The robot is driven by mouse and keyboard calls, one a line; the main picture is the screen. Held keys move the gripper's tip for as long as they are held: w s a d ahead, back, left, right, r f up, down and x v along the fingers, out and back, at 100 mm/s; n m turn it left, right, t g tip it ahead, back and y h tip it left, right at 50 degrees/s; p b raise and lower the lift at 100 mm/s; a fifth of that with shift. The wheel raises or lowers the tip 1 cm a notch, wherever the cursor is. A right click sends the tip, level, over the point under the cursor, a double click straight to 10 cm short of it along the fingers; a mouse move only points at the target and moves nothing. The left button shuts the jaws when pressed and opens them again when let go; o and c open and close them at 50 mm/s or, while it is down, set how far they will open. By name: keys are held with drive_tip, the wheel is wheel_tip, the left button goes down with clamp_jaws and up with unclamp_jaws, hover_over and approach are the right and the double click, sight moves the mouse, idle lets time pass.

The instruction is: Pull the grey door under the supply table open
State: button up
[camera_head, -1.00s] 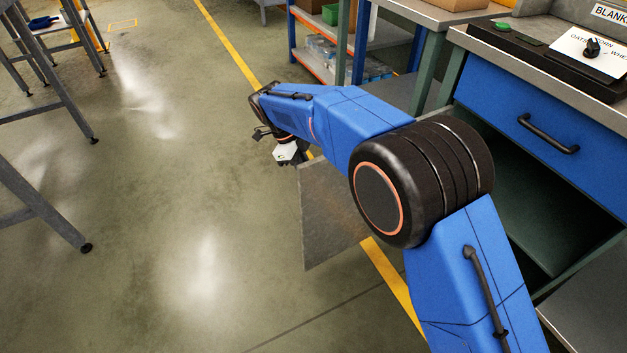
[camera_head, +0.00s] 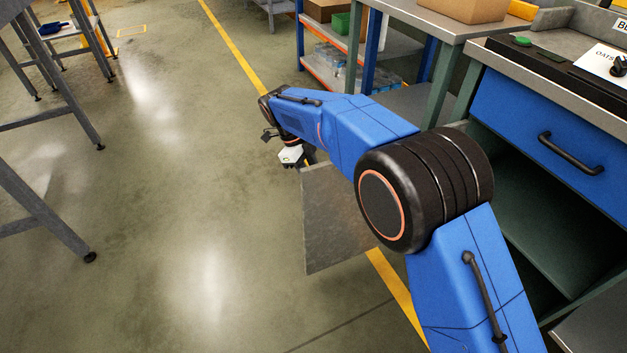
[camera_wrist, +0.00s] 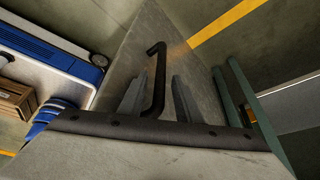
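The grey door (camera_head: 335,225) stands swung out from the supply table (camera_head: 550,75), and the dark compartment (camera_head: 545,220) under the blue drawer shows open. My arm hides the door's hinge side. My gripper (camera_head: 292,157) is at the door's far upper edge in the head view. In the wrist view the door (camera_wrist: 190,65) carries a black bar handle (camera_wrist: 158,80). My gripper's two grey fingers (camera_wrist: 158,97) stand apart on either side of this handle, with narrow gaps visible. Whether a finger touches the handle is unclear.
The blue drawer (camera_head: 545,130) with a black handle is shut above the compartment. A shelf rack (camera_head: 335,65) stands behind. Grey table legs (camera_head: 45,215) stand at the left. The floor (camera_head: 190,230) between them and the door is clear.

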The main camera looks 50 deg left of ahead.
drive_tip(key=v, duration=1.7)
drive_tip(key=shift+r, duration=0.2)
